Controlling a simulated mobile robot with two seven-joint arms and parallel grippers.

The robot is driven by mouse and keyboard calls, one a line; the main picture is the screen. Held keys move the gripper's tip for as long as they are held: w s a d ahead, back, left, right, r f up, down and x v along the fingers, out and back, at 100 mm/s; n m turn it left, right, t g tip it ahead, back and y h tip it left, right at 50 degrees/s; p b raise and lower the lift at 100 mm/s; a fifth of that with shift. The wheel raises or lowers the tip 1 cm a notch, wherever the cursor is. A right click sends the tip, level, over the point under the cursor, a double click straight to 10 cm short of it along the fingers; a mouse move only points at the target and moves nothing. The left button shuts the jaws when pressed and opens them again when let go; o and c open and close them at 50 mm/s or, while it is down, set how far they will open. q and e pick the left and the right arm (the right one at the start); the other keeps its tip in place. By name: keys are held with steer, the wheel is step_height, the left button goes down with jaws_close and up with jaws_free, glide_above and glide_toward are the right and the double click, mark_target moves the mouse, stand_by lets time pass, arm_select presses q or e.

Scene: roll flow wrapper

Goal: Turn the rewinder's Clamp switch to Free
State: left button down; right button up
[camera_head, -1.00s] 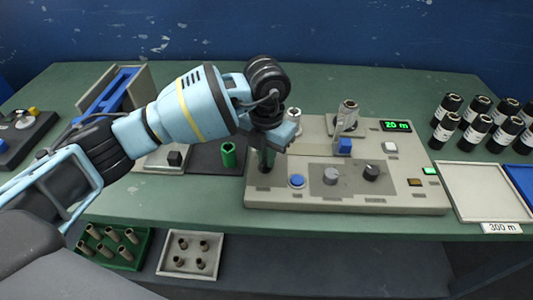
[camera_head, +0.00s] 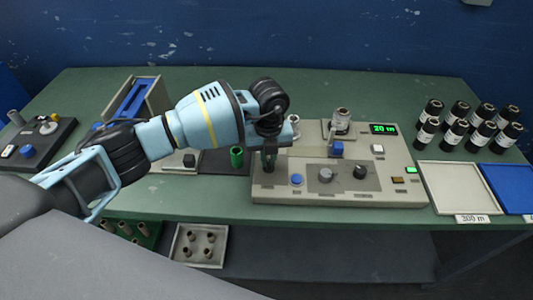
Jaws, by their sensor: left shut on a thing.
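The rewinder (camera_head: 340,193) is a beige console with a control panel on the green table. Its front carries a blue button (camera_head: 296,180), a grey knob (camera_head: 326,174) and a black knob (camera_head: 360,172). A green display (camera_head: 384,128) reads 20 m. My left gripper (camera_head: 269,163) points down at the panel's left end, left of the blue button. It is shut on a small dark control there, apparently the Clamp switch, mostly hidden by the fingers. Its label and setting are too small to read. My right gripper is not in view.
Several black rolls (camera_head: 456,125) stand at the right, behind a white tray (camera_head: 455,190) and a blue tray (camera_head: 510,185). A green cylinder (camera_head: 237,157) stands left of the rewinder. A bin of cores (camera_head: 200,245) sits below the table edge. A roll stands at the rewinder's back.

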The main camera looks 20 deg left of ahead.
mark_target(268, 161)
arm_select(q)
steer(key=shift+r+n+p, duration=0.35)
steer(key=shift+n+p, duration=0.15)
steer(key=shift+n, duration=0.3)
steer(key=shift+f+n+p, duration=0.25)
steer(key=shift+n+p, duration=0.4)
steer(key=shift+n, duration=0.35)
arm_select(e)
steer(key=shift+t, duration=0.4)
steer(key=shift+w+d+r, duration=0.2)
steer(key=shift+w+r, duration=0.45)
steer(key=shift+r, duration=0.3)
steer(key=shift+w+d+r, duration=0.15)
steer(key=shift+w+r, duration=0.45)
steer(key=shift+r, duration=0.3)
arm_select(q)
steer(key=shift+a, duration=0.1)
steer(key=c, duration=1.5)
jaws_free()
steer(key=shift+f, duration=0.1)
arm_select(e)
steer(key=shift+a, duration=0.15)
arm_select(q)
steer(key=shift+o, duration=0.2)
